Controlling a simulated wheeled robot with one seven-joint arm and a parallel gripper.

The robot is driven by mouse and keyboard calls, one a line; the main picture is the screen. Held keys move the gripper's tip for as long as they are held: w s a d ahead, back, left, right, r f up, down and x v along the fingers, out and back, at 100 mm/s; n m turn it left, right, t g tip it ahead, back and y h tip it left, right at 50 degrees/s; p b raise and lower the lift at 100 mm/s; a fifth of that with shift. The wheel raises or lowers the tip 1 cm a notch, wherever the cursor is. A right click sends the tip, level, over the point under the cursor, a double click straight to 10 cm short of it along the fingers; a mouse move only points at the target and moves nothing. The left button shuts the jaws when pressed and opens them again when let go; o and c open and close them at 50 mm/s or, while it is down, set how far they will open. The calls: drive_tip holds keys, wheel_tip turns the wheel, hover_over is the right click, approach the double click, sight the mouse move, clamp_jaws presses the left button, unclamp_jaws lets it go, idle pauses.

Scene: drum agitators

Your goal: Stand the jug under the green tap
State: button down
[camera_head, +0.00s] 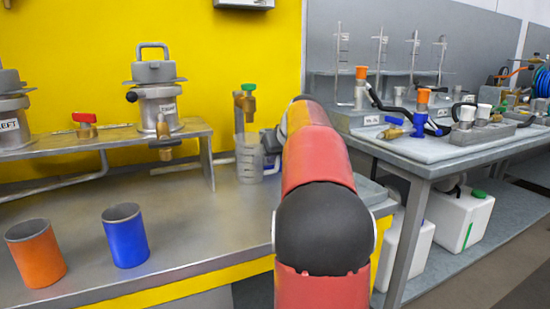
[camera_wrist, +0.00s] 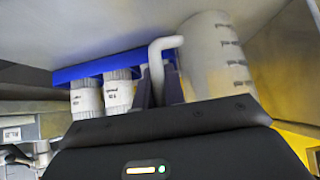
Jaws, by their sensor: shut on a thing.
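The jug (camera_head: 249,162) is a translucent grey, graduated vessel, upright just below the green tap (camera_head: 247,101) in the head view. The tap has a brass body and a green handle. The jug's base is at or close to the bench top; I cannot tell whether it touches. In the wrist view the jug (camera_wrist: 212,58) fills the upper right, with its pale handle between my fingers. My gripper (camera_wrist: 160,85) is shut on that handle. In the head view my gripper (camera_head: 270,141) is mostly hidden behind my red arm, to the right of the jug.
An orange cup (camera_head: 36,255) and a blue cup (camera_head: 126,238) stand on the bench (camera_head: 190,235) at front left. A raised shelf (camera_head: 75,148) carries two metal vessels and a red-handled tap (camera_head: 86,124). A second bench (camera_head: 400,155) with lab fittings is at right.

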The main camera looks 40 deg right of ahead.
drive_tip(key=c, duration=1.5)
unclamp_jaws()
drive_tip(key=shift+o, duration=0.2)
drive_tip(key=shift+s+r, duration=0.1)
drive_tip(key=shift+r, duration=0.25)
drive_tip(key=v, duration=1.1)
drive_tip(key=shift+s+r+p, duration=0.2)
drive_tip(key=shift+p, duration=0.15)
drive_tip(key=shift+a, duration=0.1)
